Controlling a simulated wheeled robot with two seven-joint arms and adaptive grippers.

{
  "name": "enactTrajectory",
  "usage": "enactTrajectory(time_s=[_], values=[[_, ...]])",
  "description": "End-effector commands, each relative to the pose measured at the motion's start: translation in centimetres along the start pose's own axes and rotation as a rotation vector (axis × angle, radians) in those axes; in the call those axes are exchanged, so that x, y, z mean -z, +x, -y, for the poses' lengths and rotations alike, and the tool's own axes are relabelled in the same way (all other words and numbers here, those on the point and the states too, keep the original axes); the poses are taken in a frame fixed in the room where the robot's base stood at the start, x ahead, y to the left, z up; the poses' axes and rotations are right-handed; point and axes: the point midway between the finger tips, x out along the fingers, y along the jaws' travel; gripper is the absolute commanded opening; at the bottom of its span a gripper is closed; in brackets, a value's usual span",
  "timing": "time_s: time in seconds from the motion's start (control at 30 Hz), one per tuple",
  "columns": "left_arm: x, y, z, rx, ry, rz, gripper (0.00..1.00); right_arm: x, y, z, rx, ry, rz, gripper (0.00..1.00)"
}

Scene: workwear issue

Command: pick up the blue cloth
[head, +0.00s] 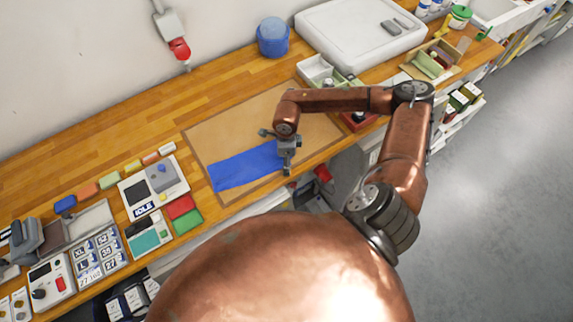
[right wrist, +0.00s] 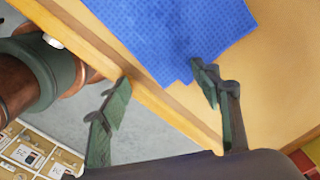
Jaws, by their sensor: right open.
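The blue cloth (head: 240,168) lies flat on the tan mat (head: 215,138) on the wooden counter. In the right wrist view the cloth (right wrist: 175,35) fills the top middle and has a fine dotted texture. My right gripper (head: 287,165) is at the cloth's right end in the head view and hides part of that end. In the right wrist view its fingers (right wrist: 158,90) are apart with nothing between them. One finger overlaps the cloth's near corner in the picture; the other is over the counter's front edge. Whether they touch the cloth I cannot tell. My left gripper is out of view.
Left of the mat are a device labelled IDLE (head: 153,186), red (head: 180,206) and green (head: 188,221) pads and several coloured blocks. Open boxes (head: 435,62) stand right.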

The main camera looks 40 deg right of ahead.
Motion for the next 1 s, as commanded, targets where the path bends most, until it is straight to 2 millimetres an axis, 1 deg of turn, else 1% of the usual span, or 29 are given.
enactTrajectory(time_s=[0.27, 1.0], values=[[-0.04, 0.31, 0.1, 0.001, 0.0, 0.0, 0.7, -0.02, 0.39, -0.01, 0.0, 0.0, 0.0, 0.58], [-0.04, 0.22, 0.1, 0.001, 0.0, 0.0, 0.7, 0.14, 0.52, -0.3, -0.007, -0.001, -0.004, 0.33]])
